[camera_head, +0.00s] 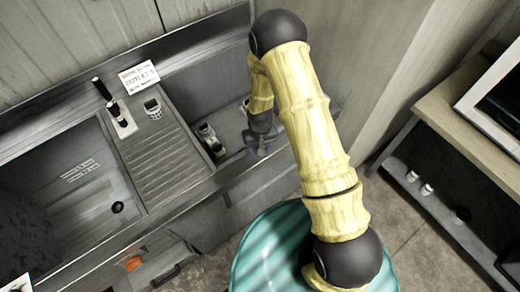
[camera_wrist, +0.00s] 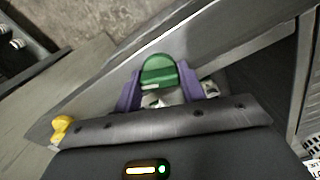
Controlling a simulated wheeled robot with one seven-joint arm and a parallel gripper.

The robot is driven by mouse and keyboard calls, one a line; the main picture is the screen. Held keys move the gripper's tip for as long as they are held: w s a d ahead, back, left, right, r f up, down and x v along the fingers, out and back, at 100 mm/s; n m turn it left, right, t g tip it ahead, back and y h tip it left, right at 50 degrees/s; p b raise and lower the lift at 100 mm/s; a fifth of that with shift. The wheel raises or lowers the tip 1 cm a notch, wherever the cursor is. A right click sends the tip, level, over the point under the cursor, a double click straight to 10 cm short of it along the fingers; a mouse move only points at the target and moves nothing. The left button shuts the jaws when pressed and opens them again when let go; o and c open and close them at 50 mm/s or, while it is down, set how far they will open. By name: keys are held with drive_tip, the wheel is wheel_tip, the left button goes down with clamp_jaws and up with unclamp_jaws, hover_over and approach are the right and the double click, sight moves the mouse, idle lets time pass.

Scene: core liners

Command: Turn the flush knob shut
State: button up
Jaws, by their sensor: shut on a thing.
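A green knob (camera_wrist: 158,70) with a rounded top shows in the wrist view, taken here to be the flush knob. My gripper (camera_wrist: 160,86) has a purple finger on each side of it and is shut on it. A pale marking shows on its front face. In the head view my gripper (camera_head: 263,147) is low over the front of the sink unit, at the right end. The knob cannot be made out there behind my gripper and arm. Its exact turn angle cannot be told.
A small cup (camera_head: 153,108) and a sign (camera_head: 139,77) stand behind. An orange part (camera_head: 133,262) is on the lower front. A shelf (camera_head: 445,205) stands right.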

drive_tip(key=m+b, duration=0.2)
drive_tip(key=m, duration=0.1)
drive_tip(key=shift+f+m, duration=0.15)
drive_tip(key=shift+m, duration=0.25)
drive_tip(key=m+b, duration=0.1)
drive_tip(key=m, duration=0.2)
drive_tip(key=shift+m, duration=0.3)
drive_tip(key=m, duration=0.6)
drive_tip(key=shift+r+m+b, duration=0.2)
drive_tip(key=shift+m+b, duration=0.1)
drive_tip(key=shift+b, duration=0.05)
drive_tip(key=o, duration=1)
wheel_tip(320, 180, up, 17)
drive_tip(key=shift+r+b, duration=0.2)
drive_tip(key=shift+b, duration=0.7)
